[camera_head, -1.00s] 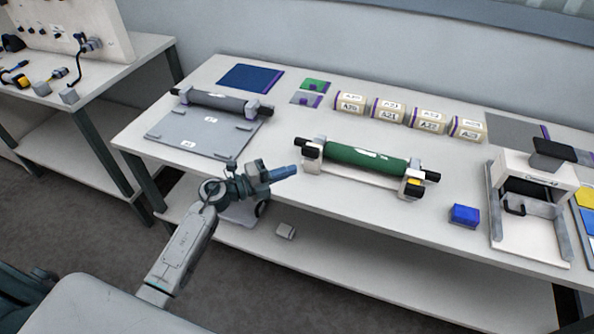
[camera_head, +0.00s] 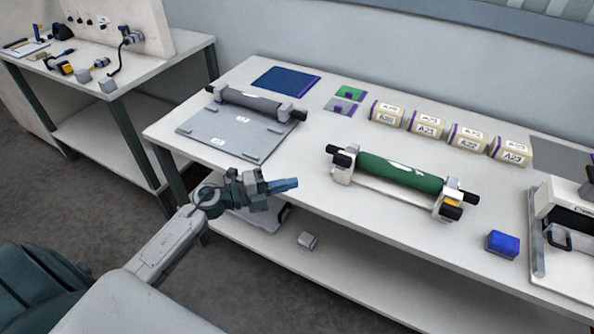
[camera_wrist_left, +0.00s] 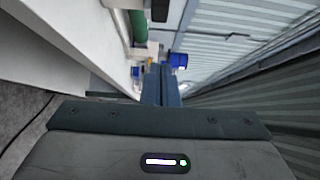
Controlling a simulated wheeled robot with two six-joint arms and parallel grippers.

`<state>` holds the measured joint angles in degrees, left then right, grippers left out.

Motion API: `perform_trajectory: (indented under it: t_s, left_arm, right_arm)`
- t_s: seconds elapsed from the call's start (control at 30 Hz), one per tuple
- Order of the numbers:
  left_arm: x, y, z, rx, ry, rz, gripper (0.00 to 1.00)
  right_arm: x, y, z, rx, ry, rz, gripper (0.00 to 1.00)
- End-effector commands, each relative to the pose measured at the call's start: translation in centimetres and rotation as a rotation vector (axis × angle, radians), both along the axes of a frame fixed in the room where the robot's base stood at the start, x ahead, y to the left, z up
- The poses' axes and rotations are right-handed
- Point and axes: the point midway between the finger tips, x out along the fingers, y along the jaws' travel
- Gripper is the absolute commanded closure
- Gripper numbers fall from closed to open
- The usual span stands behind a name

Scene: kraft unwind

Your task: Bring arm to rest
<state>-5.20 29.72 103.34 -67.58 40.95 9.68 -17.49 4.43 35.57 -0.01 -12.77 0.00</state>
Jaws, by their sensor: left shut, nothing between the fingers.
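My left gripper (camera_head: 285,186) is in front of the white table's near edge in the head view. Its blue fingers are together and empty, pointing right. In the left wrist view the closed fingers (camera_wrist_left: 161,84) point ahead, apart from the things beyond. The green roll (camera_head: 401,170) lies on its white stand on the table, to the right of the gripper. My right gripper does not show.
The white table (camera_head: 290,150) has a lower shelf with a small grey block (camera_head: 308,240). A grey plate (camera_head: 222,135) with a dark roller, several labelled cores (camera_head: 427,124) and a blue block (camera_head: 502,243) stand on top. A side bench (camera_head: 150,62) holds tools at left.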

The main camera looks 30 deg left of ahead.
Motion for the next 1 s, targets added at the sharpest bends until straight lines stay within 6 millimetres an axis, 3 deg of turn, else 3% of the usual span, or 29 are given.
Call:
perform_trajectory:
  t_s: [0.33, 0.5, 0.63, 0.87, 1.0]
  left_arm:
    - [0.1, 0.0, 1.1, -0.086, -0.011, 0.088, 1.00]
    - [0.0, 1.6, 3.4, -0.326, 0.008, 0.352, 1.00]
    - [-1.1, 3.9, 3.5, -0.522, 0.092, 0.597, 1.00]
    - [-5.8, 7.1, -0.6, -0.788, 0.388, 1.012, 1.00]
    - [-10.5, 7.1, -4.4, -0.883, 0.649, 1.232, 1.00]
  right_arm:
    - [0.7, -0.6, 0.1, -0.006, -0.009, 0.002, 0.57]
    - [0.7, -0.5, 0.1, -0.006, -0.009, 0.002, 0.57]
    - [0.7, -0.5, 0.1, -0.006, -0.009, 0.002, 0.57]
    - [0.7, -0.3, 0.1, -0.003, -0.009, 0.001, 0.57]
    - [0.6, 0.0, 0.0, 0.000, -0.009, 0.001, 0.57]
